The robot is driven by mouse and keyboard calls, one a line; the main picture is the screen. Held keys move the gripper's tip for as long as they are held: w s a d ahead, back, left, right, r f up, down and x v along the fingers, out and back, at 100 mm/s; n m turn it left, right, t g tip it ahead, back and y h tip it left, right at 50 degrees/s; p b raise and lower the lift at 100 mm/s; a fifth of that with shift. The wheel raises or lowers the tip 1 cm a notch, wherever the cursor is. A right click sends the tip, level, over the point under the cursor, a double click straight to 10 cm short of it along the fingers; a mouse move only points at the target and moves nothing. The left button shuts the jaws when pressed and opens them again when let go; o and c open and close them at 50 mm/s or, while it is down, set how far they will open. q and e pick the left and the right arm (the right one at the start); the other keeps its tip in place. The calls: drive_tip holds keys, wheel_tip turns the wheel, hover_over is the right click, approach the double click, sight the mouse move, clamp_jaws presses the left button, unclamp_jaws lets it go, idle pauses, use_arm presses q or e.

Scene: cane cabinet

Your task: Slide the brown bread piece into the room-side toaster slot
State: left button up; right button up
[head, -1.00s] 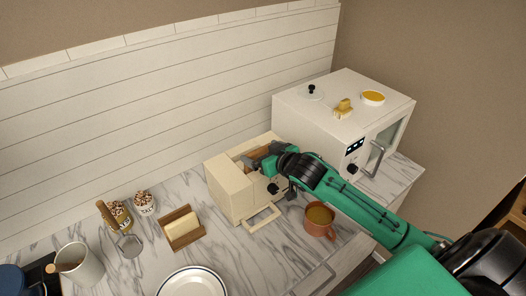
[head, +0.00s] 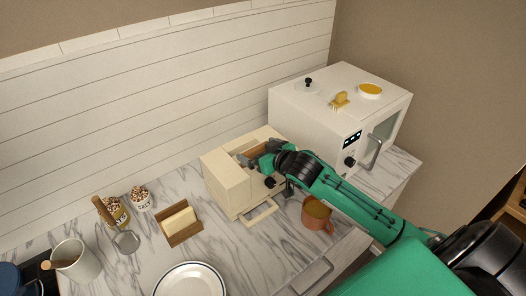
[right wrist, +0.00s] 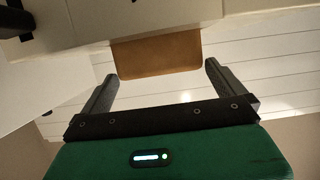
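The cream toaster (head: 227,183) stands on the marble counter against the panelled wall. The brown bread piece (right wrist: 156,56) shows in the right wrist view with one end projecting from the pale toaster body. In the head view it is a small brown strip (head: 253,156) at the toaster's top, partly hidden by my right gripper; which slot it is in is hard to tell. My right gripper (right wrist: 159,72) is open, with its fingertips on either side of the bread's end and narrow gaps showing. It also shows in the head view (head: 262,158), above the toaster. My left gripper is not in view.
A white oven (head: 310,110) stands right of the toaster. An orange mug (head: 316,215) sits close under my right forearm. A wooden butter dish (head: 180,235), jars, a plate (head: 190,282) and a white mug (head: 76,262) lie to the left and front.

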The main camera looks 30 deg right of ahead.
drive_tip(key=shift+s+d+r+b, duration=0.1)
drive_tip(key=shift+s+b, duration=0.2)
drive_tip(key=shift+s, duration=0.25)
drive_tip(key=b+v, duration=0.4)
drive_tip(key=v, duration=0.8)
drive_tip(key=shift+s+r, duration=0.15)
drive_tip(key=shift+s, duration=0.15)
